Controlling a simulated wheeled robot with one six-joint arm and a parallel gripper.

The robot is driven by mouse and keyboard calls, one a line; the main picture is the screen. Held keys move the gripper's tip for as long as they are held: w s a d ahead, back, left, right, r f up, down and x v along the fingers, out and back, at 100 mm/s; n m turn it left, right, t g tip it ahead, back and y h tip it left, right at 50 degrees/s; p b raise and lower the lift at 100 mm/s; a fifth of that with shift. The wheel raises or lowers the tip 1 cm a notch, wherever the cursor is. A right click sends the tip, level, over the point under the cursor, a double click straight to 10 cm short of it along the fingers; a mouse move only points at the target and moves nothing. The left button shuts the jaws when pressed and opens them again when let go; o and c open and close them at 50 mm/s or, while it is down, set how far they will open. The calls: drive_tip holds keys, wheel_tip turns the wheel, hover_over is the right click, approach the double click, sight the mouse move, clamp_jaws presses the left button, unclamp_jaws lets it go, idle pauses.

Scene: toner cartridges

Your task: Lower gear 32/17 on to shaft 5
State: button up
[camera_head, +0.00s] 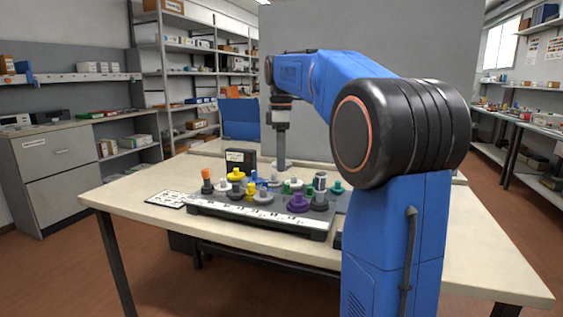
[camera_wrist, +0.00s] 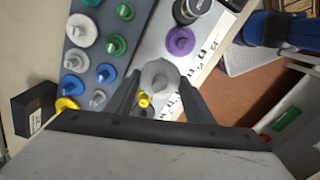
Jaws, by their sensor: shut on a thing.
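My gripper (camera_wrist: 160,88) is shut on a grey gear (camera_wrist: 160,72), which shows between its fingertips in the wrist view. In the head view my gripper (camera_head: 281,163) points straight down over the back of a dark gear board (camera_head: 322,227). The board carries several gears and shafts in grey, green, blue, yellow and purple. In the wrist view a small yellow part (camera_wrist: 145,99) shows between the fingers, below the grey gear. The numbers on the gears and shafts are too small to read, so I cannot tell which is shaft 5. The fingers hide what lies directly beneath.
A purple gear (camera_head: 298,201) stands at the board's front, and a yellow one (camera_head: 235,174) at its back left. A black box (camera_head: 240,160) stands behind the board. A printed white sheet (camera_head: 170,199) lies to the left. The table's left end (camera_head: 115,195) is clear.

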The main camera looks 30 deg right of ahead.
drive_tip(key=shift+s+d+f, duration=0.15)
drive_tip(key=shift+s, duration=0.25)
drive_tip(key=shift+f, duration=2.1)
drive_tip(key=shift+f, duration=0.15)
drive_tip(key=shift+f, duration=1.75)
drive_tip(key=shift+f, duration=1.3)
drive_tip(key=o, duration=1.1)
drive_tip(key=shift+o, duration=0.2)
